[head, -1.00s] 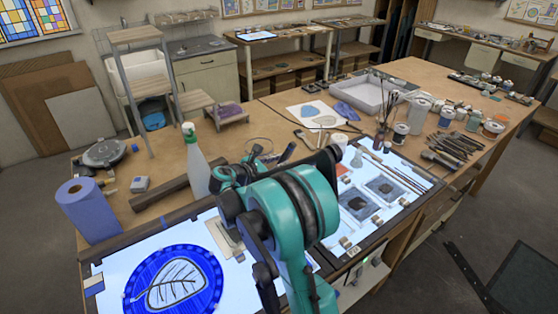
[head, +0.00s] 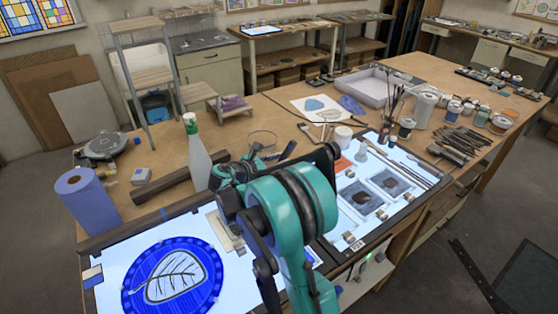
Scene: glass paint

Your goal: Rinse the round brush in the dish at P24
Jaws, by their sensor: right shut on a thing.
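My right gripper (head: 257,167) is at the middle of the bench, partly hidden behind my own teal arm. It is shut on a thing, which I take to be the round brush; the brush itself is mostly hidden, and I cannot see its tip. A clear round dish (head: 262,132) shows its rim just behind the gripper. I cannot tell whether the brush touches it, and no P24 label can be read. My left gripper is not in view.
A white bottle with a green cap (head: 195,155) stands close left of the gripper. A blue roll (head: 82,203) is at the left. A lit panel with a blue leaf disc (head: 172,280) lies in front. Brushes in a pot (head: 388,130), paint jars and a white tray (head: 345,83) are to the right.

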